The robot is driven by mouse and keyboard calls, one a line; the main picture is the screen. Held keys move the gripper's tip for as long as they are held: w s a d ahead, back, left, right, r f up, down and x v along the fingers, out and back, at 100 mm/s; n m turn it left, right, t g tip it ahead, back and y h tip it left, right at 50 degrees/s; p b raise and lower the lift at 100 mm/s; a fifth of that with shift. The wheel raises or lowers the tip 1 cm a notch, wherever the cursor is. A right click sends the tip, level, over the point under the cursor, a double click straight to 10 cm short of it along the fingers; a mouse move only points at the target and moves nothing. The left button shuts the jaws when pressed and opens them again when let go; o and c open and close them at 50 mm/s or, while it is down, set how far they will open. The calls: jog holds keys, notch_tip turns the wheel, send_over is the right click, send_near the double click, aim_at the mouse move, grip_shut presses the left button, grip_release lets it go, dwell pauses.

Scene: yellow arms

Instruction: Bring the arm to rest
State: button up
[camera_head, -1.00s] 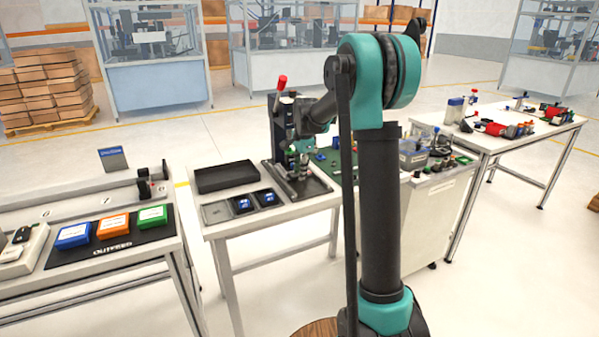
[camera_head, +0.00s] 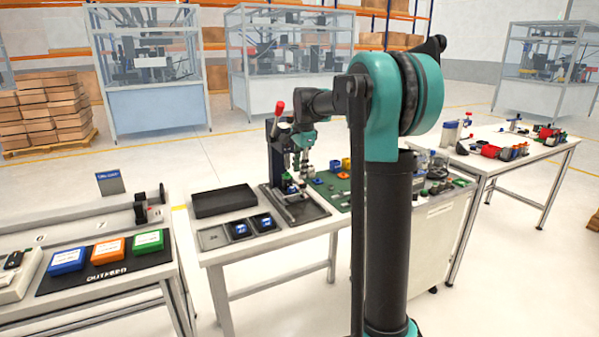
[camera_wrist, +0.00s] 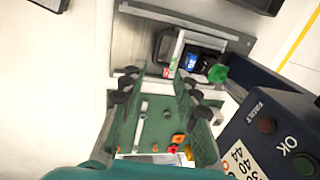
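My gripper (camera_head: 301,162) points down beside the press (camera_head: 276,150) with the red handle, above the metal base plate (camera_head: 316,213). The wrist view shows the two dark fingers (camera_wrist: 158,90) apart with a clear gap. Nothing is held between them. Below them lie the plate and the green mat (camera_wrist: 150,128). A small fixture (camera_wrist: 168,72) on the plate has blue and black parts in it. The press's control box (camera_wrist: 275,135) is close on the right.
The left table holds blue (camera_head: 67,261), orange (camera_head: 108,251) and green (camera_head: 149,242) boxes. A right table (camera_head: 520,150) carries several tools. Open floor lies between the tables.

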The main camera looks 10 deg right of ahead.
jog(key=s+d+f+n, duration=0.1)
jog(key=s+f+n, duration=0.3)
jog(key=s+f, duration=0.3)
jog(key=s+d+f+n+t, duration=0.1)
jog(key=s+f+n, duration=0.4)
jog(key=s, duration=1.1)
jog(key=s+d+f+n+t, duration=0.1)
jog(key=s+d+f+n, duration=0.2)
jog(key=s+f, duration=0.6)
jog(key=s+n, duration=0.2)
jog(key=s, duration=0.1)
jog(key=shift+f+h, duration=0.3)
jog(key=shift+f, duration=0.05)
